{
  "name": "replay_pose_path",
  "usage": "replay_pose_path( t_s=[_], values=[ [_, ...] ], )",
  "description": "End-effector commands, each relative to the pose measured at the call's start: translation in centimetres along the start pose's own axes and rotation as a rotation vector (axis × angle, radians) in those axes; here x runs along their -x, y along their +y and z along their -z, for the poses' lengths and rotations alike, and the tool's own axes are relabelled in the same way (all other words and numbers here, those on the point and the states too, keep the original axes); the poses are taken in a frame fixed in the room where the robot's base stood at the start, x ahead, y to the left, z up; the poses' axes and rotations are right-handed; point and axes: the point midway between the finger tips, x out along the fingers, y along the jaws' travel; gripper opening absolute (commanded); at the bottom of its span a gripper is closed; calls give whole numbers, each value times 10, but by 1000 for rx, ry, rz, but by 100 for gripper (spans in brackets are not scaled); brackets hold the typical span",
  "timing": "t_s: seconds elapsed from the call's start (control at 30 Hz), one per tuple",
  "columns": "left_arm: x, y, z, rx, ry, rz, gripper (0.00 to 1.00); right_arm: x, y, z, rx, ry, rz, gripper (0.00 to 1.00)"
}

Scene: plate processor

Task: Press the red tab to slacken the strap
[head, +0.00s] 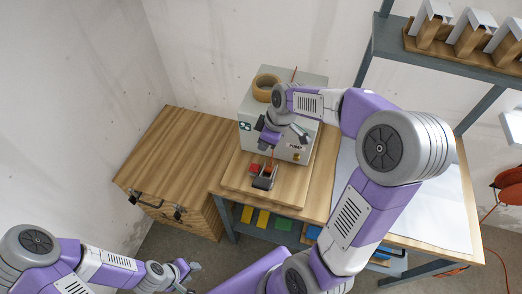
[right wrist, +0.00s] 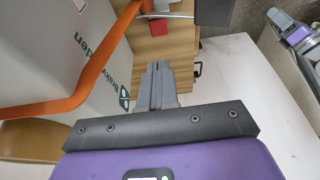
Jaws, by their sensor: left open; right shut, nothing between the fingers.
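The red tab (head: 255,168) sits by a dark metal buckle (head: 264,181) on the raised wooden board in front of the grey box. It also shows in the right wrist view (right wrist: 159,27), beyond my fingertips, beside the grey buckle. The orange strap (right wrist: 95,75) runs over the box and down towards the buckle. My right gripper (right wrist: 158,70) is shut and empty, above and apart from the tab; in the head view its hand partly covers the box front. My left gripper (head: 190,272) is open and empty, low at the left, away from the bench.
The grey box (head: 247,105) carries a tape roll (head: 266,87) on top and stands close behind the buckle. A wooden chest (head: 165,155) with dark latches is left of the bench. A white sheet (head: 430,205) covers the bench's right side. A grey shelf (head: 440,55) rises behind.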

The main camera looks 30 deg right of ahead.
Motion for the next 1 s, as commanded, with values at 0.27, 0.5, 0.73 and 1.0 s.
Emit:
replay_pose_path(
  t_s=[0.27,0.5,0.73,1.0],
  values=[
    [-13,-5,1,0,1,0,43,-60,-1,-2,-1,-4,5,0],
    [-23,-8,1,0,1,0,43,-105,-1,-6,-3,-3,4,0],
    [-27,-10,2,0,1,0,43,-124,0,-11,-2,0,1,0],
    [-27,-10,2,0,1,0,43,-126,0,-12,-1,0,0,0]
  ],
)
